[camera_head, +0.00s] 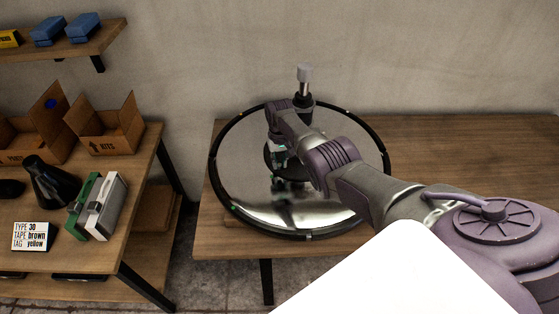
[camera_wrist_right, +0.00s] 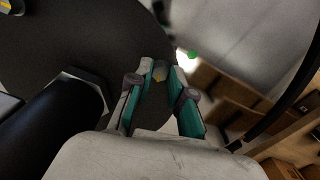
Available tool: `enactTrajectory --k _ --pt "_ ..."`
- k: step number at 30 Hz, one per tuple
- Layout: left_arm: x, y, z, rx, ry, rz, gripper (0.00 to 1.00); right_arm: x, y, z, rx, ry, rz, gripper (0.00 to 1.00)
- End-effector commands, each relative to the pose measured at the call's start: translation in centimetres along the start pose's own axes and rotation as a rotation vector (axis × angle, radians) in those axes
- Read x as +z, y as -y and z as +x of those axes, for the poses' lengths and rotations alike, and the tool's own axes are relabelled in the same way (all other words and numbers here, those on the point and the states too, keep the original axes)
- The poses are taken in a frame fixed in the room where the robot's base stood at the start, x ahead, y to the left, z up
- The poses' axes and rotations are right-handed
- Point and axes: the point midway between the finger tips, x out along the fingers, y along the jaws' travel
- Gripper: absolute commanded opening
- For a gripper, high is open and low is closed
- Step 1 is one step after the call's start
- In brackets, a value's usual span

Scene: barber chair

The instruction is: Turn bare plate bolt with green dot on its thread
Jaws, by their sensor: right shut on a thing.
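The chair base is a big round mirror-like disc with a black rim (camera_head: 224,191), lying on a wooden table. A dark round plate (camera_wrist_right: 70,35) sits at its middle and fills the upper left of the wrist view. My right gripper (camera_head: 280,155) reaches down over this plate. It also shows in the wrist view (camera_wrist_right: 160,80), its teal-padded fingers shut on a small greyish bolt (camera_wrist_right: 160,73) near the plate's edge. The bolt's thread is hidden. A green dot (camera_wrist_right: 192,54) shows just beyond the fingertips; I cannot tell what it is on. My left gripper is not in view.
A column with a grey top (camera_head: 304,74) stands behind my right gripper. The left bench holds open cardboard boxes (camera_head: 104,125), a black flask-shaped thing (camera_head: 47,183), a green-and-white case (camera_head: 104,207) and a label card (camera_head: 34,237). The table right of the disc (camera_head: 470,145) looks clear.

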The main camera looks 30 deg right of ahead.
Motion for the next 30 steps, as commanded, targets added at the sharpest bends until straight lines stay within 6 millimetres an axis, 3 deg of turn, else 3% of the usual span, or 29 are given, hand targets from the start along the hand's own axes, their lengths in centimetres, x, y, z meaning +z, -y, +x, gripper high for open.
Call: enactTrajectory --k 30 --pt "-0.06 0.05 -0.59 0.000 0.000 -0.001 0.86 0.02 0.07 0.01 -0.001 0.001 0.964 0.00"
